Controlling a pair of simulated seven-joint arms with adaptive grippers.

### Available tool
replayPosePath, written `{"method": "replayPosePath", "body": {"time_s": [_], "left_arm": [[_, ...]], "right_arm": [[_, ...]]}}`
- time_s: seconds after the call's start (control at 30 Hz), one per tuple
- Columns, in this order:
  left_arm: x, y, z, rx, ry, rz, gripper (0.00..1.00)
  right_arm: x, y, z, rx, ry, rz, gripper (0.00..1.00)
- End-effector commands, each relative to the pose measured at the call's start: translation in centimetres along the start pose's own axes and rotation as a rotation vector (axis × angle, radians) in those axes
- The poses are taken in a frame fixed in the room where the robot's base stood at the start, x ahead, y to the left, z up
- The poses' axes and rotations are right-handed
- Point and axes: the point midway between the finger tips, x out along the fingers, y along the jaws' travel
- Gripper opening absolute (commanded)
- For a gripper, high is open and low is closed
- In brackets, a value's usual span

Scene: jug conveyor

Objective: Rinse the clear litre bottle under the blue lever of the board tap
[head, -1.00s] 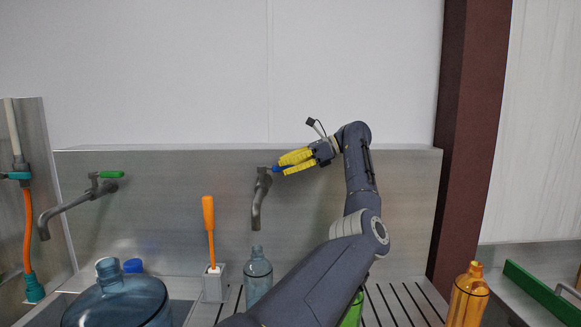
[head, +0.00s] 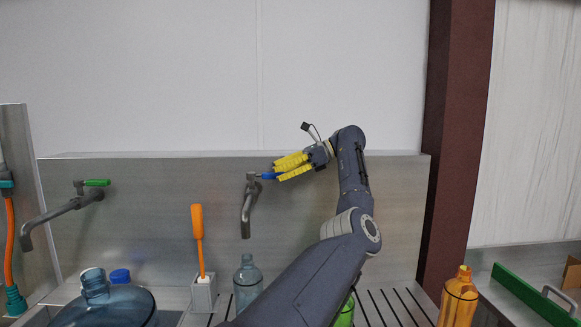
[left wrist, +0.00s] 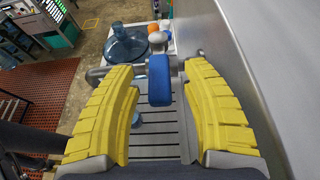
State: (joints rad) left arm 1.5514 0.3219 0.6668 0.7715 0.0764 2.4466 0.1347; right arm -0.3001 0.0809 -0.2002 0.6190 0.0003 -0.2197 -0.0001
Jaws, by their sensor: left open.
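The board tap (head: 247,205) with its blue lever (head: 268,176) is on the steel splashback, its spout pointing down. The clear, bluish litre bottle (head: 248,282) stands upright below the spout on the slatted drainer; no water stream shows. My left gripper (head: 277,170) has yellow fingers and is at the lever. In the left wrist view the blue lever (left wrist: 158,80) is between the open fingers, with gaps visible on both sides. My right gripper is not in view.
A large blue jug (head: 105,303) and an orange-handled brush in a grey holder (head: 204,293) are on the left. A green-lever tap (head: 62,212) is above the jug. A green bottle (head: 345,315) is partly behind my arm. An amber bottle (head: 459,297) stands at right.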

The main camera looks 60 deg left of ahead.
Motion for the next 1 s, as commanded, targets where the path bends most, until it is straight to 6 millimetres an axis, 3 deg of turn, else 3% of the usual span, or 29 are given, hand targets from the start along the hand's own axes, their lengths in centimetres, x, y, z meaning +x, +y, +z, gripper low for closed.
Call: {"method": "replayPosePath", "body": {"time_s": [0.2,0.4,1.0], "left_arm": [[-2.7,0.0,0.1,0.002,0.001,-0.002,0.47],[-4.1,0.0,0.0,0.004,0.001,0.002,0.47],[-5.4,0.0,0.1,-0.001,-0.001,-0.002,0.47]], "right_arm": [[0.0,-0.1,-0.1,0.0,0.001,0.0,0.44],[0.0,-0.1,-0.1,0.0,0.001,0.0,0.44],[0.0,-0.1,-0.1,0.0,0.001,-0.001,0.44]]}}
